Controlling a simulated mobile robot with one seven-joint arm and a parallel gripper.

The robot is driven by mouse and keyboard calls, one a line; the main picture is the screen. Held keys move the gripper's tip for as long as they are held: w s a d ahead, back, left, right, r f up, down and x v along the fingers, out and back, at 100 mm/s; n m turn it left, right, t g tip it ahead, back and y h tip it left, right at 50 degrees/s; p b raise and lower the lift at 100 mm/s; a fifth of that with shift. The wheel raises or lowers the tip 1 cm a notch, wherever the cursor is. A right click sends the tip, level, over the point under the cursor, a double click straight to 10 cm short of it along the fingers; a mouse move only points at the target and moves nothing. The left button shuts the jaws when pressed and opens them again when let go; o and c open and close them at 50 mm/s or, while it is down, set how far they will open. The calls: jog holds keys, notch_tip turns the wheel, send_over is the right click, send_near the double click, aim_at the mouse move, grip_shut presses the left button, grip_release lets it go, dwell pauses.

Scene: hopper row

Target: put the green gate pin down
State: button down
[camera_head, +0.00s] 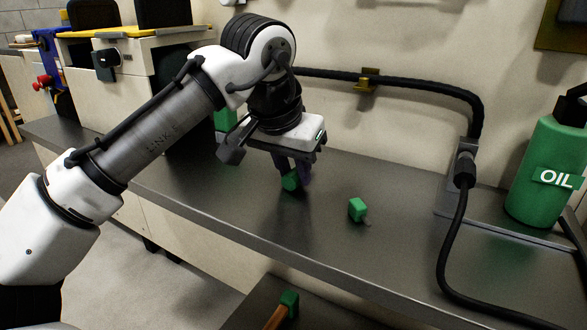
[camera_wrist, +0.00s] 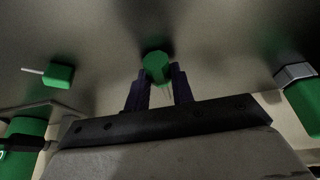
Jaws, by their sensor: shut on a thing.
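My gripper (camera_head: 293,172) points down over the grey metal bench and is shut on a green pin (camera_head: 290,181), which I take as the green gate pin. In the wrist view its round green head (camera_wrist: 156,67) sits between the dark fingertips (camera_wrist: 158,82). The pin is low, close to the bench top; I cannot tell whether it touches. A second green piece (camera_head: 357,209), blocky with a thin metal stem, lies on the bench to the right. It also shows in the wrist view (camera_wrist: 60,75).
A green oil bottle (camera_head: 545,175) stands at the right, near a black hose (camera_head: 447,235) that runs down over the bench (camera_head: 240,215). Another green object (camera_head: 225,118) is partly hidden behind my arm. A green-headed tool (camera_head: 288,303) lies lower down in front. Bench around the pin is clear.

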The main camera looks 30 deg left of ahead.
jog(key=c, duration=1.2)
grip_release()
jog(key=shift+f, duration=0.1)
jog(key=p+v, duration=0.3)
jog(key=v, duration=0.9)
